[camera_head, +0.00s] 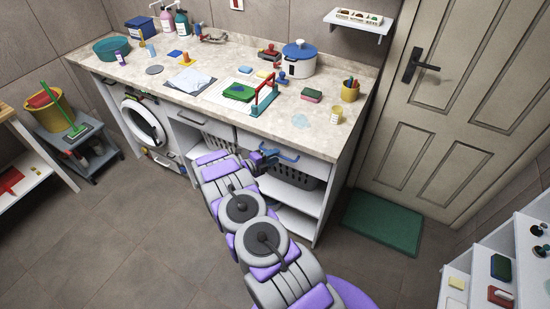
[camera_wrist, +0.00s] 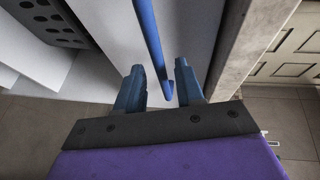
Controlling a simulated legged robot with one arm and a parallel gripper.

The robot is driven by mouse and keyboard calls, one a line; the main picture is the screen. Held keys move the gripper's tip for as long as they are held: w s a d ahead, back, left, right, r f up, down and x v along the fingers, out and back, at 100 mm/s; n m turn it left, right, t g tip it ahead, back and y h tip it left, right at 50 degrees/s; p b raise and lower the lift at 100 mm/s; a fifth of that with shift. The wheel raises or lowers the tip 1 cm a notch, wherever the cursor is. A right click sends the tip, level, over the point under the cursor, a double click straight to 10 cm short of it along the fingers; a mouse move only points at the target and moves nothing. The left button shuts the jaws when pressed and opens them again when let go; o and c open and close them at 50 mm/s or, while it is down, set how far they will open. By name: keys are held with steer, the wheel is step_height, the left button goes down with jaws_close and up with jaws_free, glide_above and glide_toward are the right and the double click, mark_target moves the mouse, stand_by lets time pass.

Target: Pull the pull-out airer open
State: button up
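The pull-out airer's white front (camera_head: 310,163) sits under the worktop, to the right of the washing machine, and looks pushed in. A blue bar handle (camera_head: 284,155) runs along it. My gripper (camera_head: 264,157) is at the handle's left end. In the wrist view the handle (camera_wrist: 152,42) runs down between the two blue fingers of my gripper (camera_wrist: 160,75), with its bent end between them. The fingers are open, with a visible gap on each side of the bar. My arm hides part of the cabinet front in the head view.
The worktop (camera_head: 215,70) above carries bottles, a pot, cloths and a red-and-blue frame. A basket (camera_head: 292,178) sits on the shelf below the airer. A green mat (camera_head: 382,226) lies before the door. The tiled floor (camera_head: 140,235) in front of the cabinet is clear.

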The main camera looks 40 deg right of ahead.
steer(key=shift+a, duration=0.15)
steer(key=shift+d+f, duration=0.15)
steer(key=shift+d, duration=0.6)
steer(key=shift+c, duration=0.3)
steer(key=shift+d, duration=0.3)
steer(key=c, duration=0.3)
steer(key=shift+a, duration=0.45)
steer(key=c, duration=0.3)
steer(key=shift+a+r, duration=0.2)
steer(key=shift+a, duration=0.15)
jaws_close()
steer(key=shift+w+d, duration=0.1)
steer(key=shift+d, duration=0.05)
